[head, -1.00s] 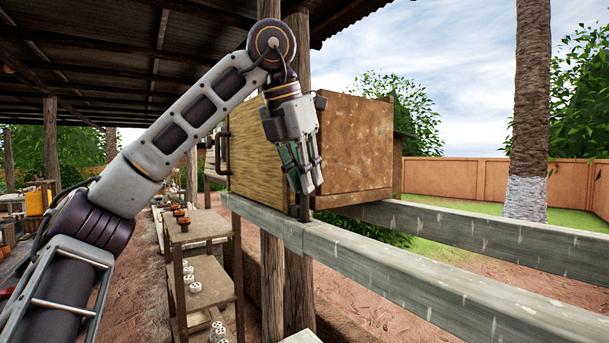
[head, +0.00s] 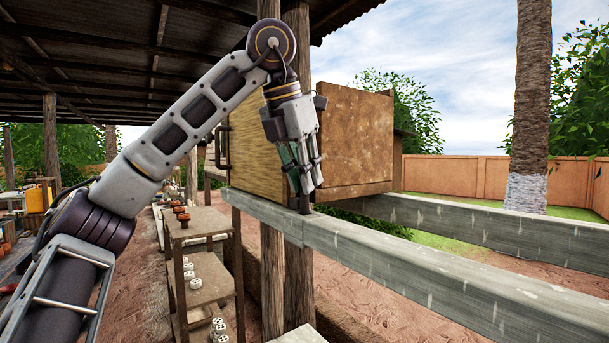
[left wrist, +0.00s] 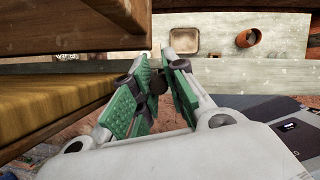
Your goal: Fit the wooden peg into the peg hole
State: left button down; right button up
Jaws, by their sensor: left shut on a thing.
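The wooden peg (head: 305,206) is a dark, thin, upright piece below my left gripper (head: 303,188) in the head view. Its lower end meets the top of the grey beam, beside the wooden box. The peg hole itself is hidden, so I cannot tell how deep the peg sits. My left gripper is shut on the peg, pointing down. In the left wrist view the peg's dark end (left wrist: 157,83) shows between the green finger pads. My right gripper is out of view.
The wooden box (head: 355,145) stands right behind my left gripper. The grey beam (head: 420,268) runs toward the lower right, with a second beam (head: 480,226) behind it. A shelf stand (head: 203,222) with small parts is at left. A post (head: 298,270) stands beneath the near beam.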

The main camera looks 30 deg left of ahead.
pick_arm(q)
jog(key=shift+f+b, duration=0.35)
jog(key=shift+f, duration=0.1)
jog(key=c, duration=1.3)
grip_release()
jog(key=shift+c, duration=0.2)
jog(key=shift+r, duration=0.15)
jog(key=v, duration=1.1)
jog(key=shift+s+r, duration=0.15)
jog(key=shift+r, duration=0.2)
dwell(0.8)
